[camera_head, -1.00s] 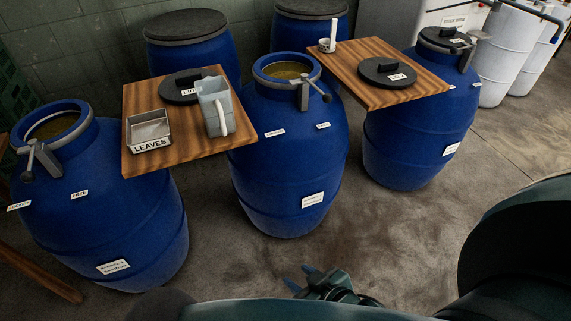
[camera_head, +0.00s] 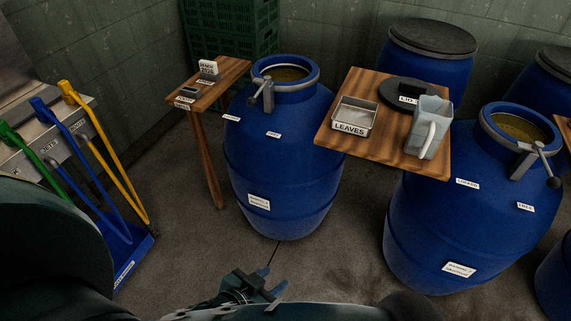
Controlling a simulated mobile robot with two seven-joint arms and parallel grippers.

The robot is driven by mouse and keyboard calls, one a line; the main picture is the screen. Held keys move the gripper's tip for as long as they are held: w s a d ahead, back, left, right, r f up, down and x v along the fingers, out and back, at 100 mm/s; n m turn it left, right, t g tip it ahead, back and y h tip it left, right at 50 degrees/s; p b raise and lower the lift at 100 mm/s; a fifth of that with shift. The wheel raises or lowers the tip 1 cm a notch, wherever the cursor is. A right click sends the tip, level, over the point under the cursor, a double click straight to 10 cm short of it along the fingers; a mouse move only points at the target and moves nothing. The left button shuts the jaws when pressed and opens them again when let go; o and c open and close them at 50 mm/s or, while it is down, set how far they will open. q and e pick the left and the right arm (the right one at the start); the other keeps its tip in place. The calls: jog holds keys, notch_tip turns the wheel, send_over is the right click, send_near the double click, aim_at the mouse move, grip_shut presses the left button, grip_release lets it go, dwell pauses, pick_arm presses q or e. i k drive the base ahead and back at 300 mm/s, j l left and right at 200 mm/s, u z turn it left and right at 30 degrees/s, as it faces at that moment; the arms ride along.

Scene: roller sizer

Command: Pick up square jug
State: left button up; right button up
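The square jug (camera_head: 427,126) is a translucent grey, square-sided jug with a pale handle on its front side. It stands upright on the right part of a wooden board (camera_head: 375,148), between two blue barrels, and nothing holds it. My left gripper (camera_head: 270,281) is low at the bottom centre, well below and to the left of the jug. Its two dark fingers are apart with nothing between them. My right gripper is not in view.
On the board, a metal LEAVES tray (camera_head: 354,116) and a black lid (camera_head: 402,91) sit close to the jug. Open blue barrels (camera_head: 280,170) and (camera_head: 455,225) flank it. A small wooden table (camera_head: 214,90) and coloured-handled tools (camera_head: 110,165) stand left. Floor before the barrels is clear.

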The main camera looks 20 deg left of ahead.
aim_at(433, 116)
jog(key=i+j, duration=0.85)
